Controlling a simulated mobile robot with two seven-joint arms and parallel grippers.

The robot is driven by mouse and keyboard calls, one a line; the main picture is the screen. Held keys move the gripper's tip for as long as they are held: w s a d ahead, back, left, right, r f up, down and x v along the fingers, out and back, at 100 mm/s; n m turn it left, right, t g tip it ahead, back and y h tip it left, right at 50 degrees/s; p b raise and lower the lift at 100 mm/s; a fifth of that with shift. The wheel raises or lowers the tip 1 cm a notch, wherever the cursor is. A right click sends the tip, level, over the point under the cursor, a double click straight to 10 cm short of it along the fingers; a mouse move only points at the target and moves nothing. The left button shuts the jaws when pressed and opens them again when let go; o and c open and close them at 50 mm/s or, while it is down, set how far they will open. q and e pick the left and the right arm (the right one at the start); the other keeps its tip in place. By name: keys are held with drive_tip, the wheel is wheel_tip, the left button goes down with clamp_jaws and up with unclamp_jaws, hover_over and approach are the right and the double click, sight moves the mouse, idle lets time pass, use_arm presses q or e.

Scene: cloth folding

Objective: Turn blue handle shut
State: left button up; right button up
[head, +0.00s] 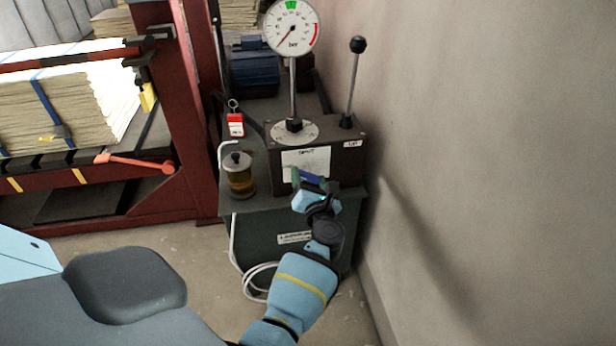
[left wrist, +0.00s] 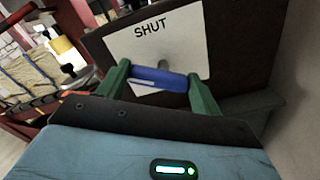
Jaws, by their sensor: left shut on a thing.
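The blue handle (left wrist: 160,79) sits on the front of a dark box, in front of a white plate marked SHUT (left wrist: 150,42). In the left wrist view the handle lies crosswise, close to level and slightly tilted. My left gripper (left wrist: 162,84) has its green fingers at the two ends of the handle, shut on it. In the head view the left gripper (head: 310,181) is at the box front and partly hides the blue handle (head: 313,179). The right gripper is not in view.
A pressure gauge (head: 291,27) and a black-knobbed lever (head: 352,85) stand on the dark box (head: 349,165). A jar of yellow liquid (head: 239,176) stands to its left. A bare wall (head: 480,150) is close on the right. A red press frame (head: 190,90) stands at left.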

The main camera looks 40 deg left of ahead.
use_arm(q)
drive_tip(key=m, duration=0.1)
drive_tip(key=m+p, duration=0.1)
drive_tip(key=shift+w+r+m, duration=0.1)
drive_tip(key=shift+r+m, duration=0.1)
drive_tip(key=shift+m, duration=0.2)
drive_tip(key=m+p, duration=0.2)
drive_tip(key=m, duration=0.2)
drive_tip(key=shift+w+d+m, duration=0.1)
drive_tip(key=shift+d+m, duration=0.05)
drive_tip(key=shift+m, duration=0.15)
drive_tip(key=m+p, duration=0.1)
drive_tip(key=m, duration=0.3)
drive_tip(key=shift+w+d+f, duration=0.1)
drive_tip(key=shift+f, duration=0.05)
drive_tip(key=shift+m, duration=0.3)
drive_tip(key=o, duration=1)
drive_tip(key=shift+f, duration=0.1)
drive_tip(key=shift+d, duration=0.1)
